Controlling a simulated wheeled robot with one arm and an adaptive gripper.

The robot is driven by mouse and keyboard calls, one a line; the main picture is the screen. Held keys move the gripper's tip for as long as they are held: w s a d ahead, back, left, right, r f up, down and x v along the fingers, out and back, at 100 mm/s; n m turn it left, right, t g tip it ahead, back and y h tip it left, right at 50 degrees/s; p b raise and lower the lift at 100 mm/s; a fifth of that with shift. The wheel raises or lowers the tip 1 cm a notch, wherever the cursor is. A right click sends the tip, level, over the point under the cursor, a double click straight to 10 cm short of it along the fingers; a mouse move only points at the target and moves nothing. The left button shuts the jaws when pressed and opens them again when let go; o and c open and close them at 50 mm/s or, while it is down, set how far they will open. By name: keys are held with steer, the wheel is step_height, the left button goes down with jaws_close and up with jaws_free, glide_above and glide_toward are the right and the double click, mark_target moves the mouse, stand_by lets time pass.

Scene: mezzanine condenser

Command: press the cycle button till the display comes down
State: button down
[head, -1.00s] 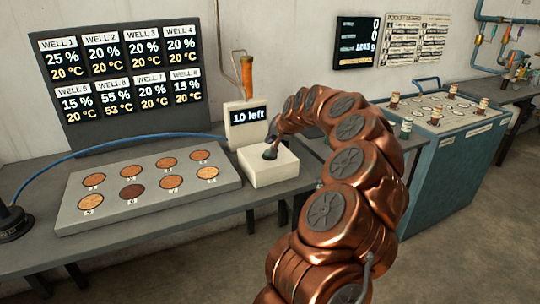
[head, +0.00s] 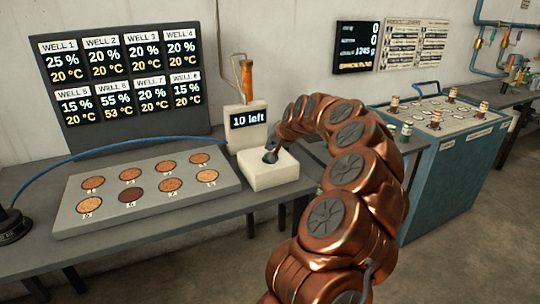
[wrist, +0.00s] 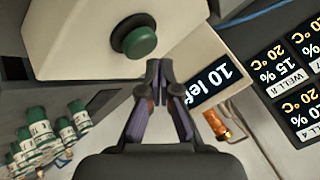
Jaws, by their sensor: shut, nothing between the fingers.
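The cycle button is a round green button (wrist: 139,40) in a dark collar on a cream box (head: 262,180). It shows clearly in the wrist view; in the head view my gripper covers it. My gripper (wrist: 158,70) is shut and empty, its fingertips just below and right of the button in the wrist view. In the head view my gripper (head: 270,156) is over the box top. The fingertips do not cover the button in the wrist view, and I cannot tell whether they touch the box. The display (head: 248,118) behind the box reads "10 left".
A grey slab with several round wells (head: 150,190) lies left of the box. A well-readings panel (head: 125,75) stands behind it. An orange-handled tool (head: 247,78) is upright behind the display. A blue-green cabinet with vials (head: 450,130) stands at right.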

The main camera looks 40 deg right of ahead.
steer(key=shift+f, duration=0.15)
stand_by(0.5)
steer(key=shift+f+b, duration=0.3)
steer(key=shift+b, duration=0.2)
steer(key=shift+f+b, duration=0.45)
steer(key=shift+f, duration=0.15)
stand_by(0.8)
steer(key=shift+r, duration=1.05)
steer(key=shift+r, duration=0.1)
steer(key=shift+r+p, duration=0.75)
steer(key=shift+r, duration=1.65)
steer(key=shift+a, duration=0.1)
